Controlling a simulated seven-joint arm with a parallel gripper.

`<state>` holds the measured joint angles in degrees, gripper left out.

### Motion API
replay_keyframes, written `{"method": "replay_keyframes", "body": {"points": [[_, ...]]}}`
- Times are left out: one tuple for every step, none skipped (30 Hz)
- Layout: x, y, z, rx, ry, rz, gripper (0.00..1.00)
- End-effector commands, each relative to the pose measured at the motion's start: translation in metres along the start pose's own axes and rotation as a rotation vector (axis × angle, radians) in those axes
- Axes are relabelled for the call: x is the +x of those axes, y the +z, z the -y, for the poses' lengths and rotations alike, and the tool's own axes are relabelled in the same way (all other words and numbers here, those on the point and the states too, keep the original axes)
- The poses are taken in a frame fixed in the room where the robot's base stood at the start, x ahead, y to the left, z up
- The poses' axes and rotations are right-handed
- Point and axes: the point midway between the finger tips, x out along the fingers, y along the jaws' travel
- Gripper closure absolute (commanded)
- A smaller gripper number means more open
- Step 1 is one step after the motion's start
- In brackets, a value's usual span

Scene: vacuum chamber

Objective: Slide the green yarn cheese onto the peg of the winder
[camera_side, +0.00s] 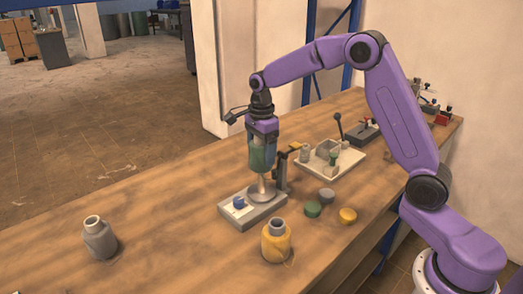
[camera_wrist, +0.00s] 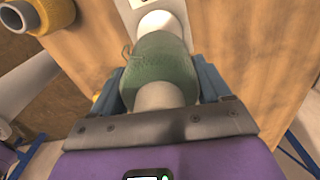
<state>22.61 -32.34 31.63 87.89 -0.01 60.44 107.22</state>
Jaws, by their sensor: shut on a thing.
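The green yarn cheese (camera_side: 260,158) is upright between the jaws of my gripper (camera_side: 262,150), which is shut on it. In the wrist view the green cheese (camera_wrist: 163,68) sits between the blue fingers of my gripper (camera_wrist: 160,88), its pale tube end facing the camera. The winder (camera_side: 245,217) has a light base with a blue knob and a dark post at its right. Its metal peg (camera_side: 262,188), with a wide round foot, stands directly below the cheese. I cannot tell whether the peg's tip is inside the tube.
A yellow yarn cheese (camera_side: 276,243) stands close in front of the winder, and a grey one (camera_side: 99,240) stands at the front left. Green (camera_side: 313,209), grey (camera_side: 327,196) and yellow (camera_side: 348,216) round pieces lie to the right. A pale tray (camera_side: 345,160) is behind.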

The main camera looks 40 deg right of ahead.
Motion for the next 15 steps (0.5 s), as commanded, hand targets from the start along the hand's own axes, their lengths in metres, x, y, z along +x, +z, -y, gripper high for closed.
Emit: {"method": "replay_keyframes", "body": {"points": [[0.000, 0.000, 0.000, 0.000, -0.001, 0.000, 0.58], [0.000, 0.000, 0.000, 0.000, -0.001, 0.000, 0.58], [0.000, 0.000, 0.000, 0.000, -0.001, 0.000, 0.58], [0.000, 0.000, 0.000, 0.000, -0.001, 0.000, 0.58], [0.000, 0.000, 0.000, 0.000, -0.001, 0.000, 0.58], [0.000, 0.000, 0.000, 0.000, -0.001, 0.000, 0.58], [0.001, 0.000, 0.000, 0.000, 0.000, 0.000, 0.58], [0.002, 0.000, 0.000, 0.000, 0.000, 0.000, 0.58], [0.003, 0.000, 0.000, 0.000, 0.000, 0.000, 0.58], [0.004, 0.000, 0.000, 0.000, 0.000, 0.000, 0.58], [0.005, 0.000, 0.000, 0.000, 0.000, 0.000, 0.58], [0.006, 0.000, 0.000, 0.000, 0.000, 0.000, 0.58], [0.007, 0.000, 0.000, 0.000, 0.000, 0.000, 0.58], [0.009, 0.000, 0.000, 0.000, 0.000, 0.000, 0.58], [0.010, 0.000, 0.000, 0.000, 0.000, 0.000, 0.58]]}}
